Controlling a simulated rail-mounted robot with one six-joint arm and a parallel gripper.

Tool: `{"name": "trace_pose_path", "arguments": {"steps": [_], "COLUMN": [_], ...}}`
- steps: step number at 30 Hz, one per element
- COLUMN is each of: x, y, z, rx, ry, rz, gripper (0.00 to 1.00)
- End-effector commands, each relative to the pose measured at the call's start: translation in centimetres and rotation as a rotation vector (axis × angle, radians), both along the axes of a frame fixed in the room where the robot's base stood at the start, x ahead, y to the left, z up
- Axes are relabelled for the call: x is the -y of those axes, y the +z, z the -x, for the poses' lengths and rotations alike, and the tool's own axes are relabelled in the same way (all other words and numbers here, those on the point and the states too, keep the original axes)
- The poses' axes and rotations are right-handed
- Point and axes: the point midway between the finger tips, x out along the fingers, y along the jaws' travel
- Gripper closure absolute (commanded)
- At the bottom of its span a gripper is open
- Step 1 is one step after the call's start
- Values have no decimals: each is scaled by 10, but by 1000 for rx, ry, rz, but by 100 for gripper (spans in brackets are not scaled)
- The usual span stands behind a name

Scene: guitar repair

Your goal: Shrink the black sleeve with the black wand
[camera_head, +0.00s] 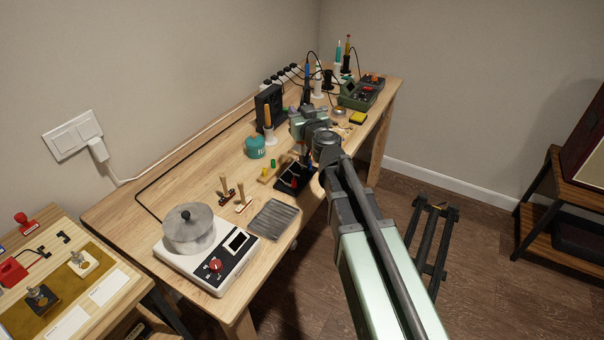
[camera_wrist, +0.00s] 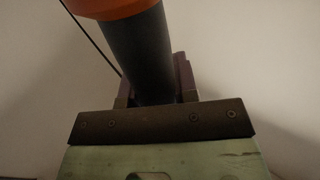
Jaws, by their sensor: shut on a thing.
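My gripper (camera_wrist: 152,92) is shut on a thick black cylindrical handle (camera_wrist: 138,50) in the wrist view. The handle has an orange band or cap (camera_wrist: 105,8) at the top of the picture. I take it to be the black wand, but its tip is out of view. A thin dark cord runs beside it on the left. In the head view my arm reaches over the workbench (camera_head: 215,150), and the wrist hides the jaws and most of the held tool. I cannot make out the black sleeve in either view.
A scale-like unit with a metal pot (camera_head: 188,232) stands at the near end. A teal round container (camera_head: 255,147), a grey ribbed mat (camera_head: 270,220) and a black tray (camera_head: 293,180) lie near my arm. Upright tools and a green device (camera_head: 360,92) crowd the far end.

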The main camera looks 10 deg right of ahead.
Motion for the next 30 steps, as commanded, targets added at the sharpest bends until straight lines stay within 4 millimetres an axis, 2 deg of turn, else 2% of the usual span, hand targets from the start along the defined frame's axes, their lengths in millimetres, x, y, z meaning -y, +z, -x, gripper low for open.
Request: {"name": "trace_pose_path", "arguments": {"steps": [5, 18, 20, 30], "x": [0, 0, 0, 0], "y": [6, 95, 103, 100], "z": [0, 0, 0, 0], "rx": [0, 0, 0, 0], "ry": [0, 0, 0, 0], "rz": [0, 0, 0, 0], "gripper": [95, 95, 95, 95]}}
